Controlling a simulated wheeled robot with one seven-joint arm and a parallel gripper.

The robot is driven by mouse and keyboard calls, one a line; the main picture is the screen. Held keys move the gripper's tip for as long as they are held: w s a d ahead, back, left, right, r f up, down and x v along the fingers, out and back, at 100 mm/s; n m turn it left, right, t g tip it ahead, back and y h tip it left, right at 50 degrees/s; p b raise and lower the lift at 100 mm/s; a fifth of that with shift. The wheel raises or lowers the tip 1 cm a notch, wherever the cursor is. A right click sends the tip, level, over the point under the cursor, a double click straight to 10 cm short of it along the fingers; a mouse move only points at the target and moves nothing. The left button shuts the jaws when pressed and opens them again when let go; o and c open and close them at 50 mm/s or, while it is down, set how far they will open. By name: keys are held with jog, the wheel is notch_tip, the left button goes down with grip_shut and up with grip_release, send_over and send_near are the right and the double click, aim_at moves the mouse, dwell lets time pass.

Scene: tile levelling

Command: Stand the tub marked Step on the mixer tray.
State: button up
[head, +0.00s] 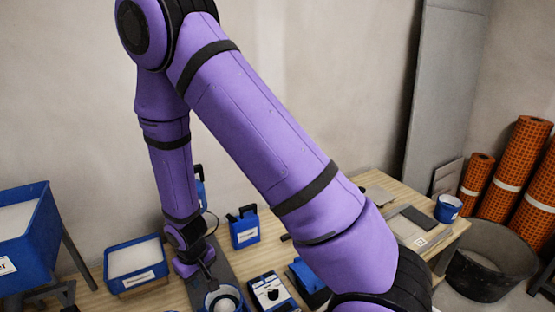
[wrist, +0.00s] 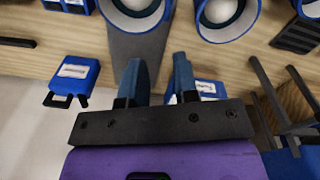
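My gripper (wrist: 158,72) is open, its two blue-grey fingers apart with nothing between them. In the head view it is small, above the table near a round blue tub (head: 222,300) with pale contents, cut by the lower edge. The wrist view shows two round blue-rimmed tubs (wrist: 137,14) and (wrist: 226,18) beyond the fingertips, apart from them. Another blue tub (head: 448,208) with a white label stands at the table's right end. I cannot read Step on any tub. A dark grey strip (wrist: 138,46) runs beneath the fingers; I cannot tell whether it is the mixer tray.
A labelled blue bin (head: 135,282) is at the left, with a larger blue bin (head: 48,225) beyond. A blue canister (head: 244,228) and a dark switch box (head: 270,292) stand near the gripper. A black bucket (head: 490,262) and orange rolls (head: 512,170) are right of the table.

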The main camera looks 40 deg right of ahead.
jog(key=s+d+r+m+t, duration=0.1)
jog(key=d+r, duration=0.2)
jog(key=r, duration=1.1)
jog(key=s+d+r+t, duration=0.15)
jog(key=d+r, duration=0.25)
jog(key=r, duration=0.9)
jog(key=s+d+r+t, duration=0.1)
jog(key=s+d+r, duration=0.1)
jog(key=s+r, duration=0.5)
jog(key=s+d+r+m+t, duration=0.1)
jog(key=s+d+r, duration=0.2)
jog(key=s+r, duration=0.4)
jog(key=s, duration=0.3)
jog(key=shift+s+r, duration=0.15)
jog(key=shift+r, duration=0.05)
jog(key=shift+a, duration=0.1)
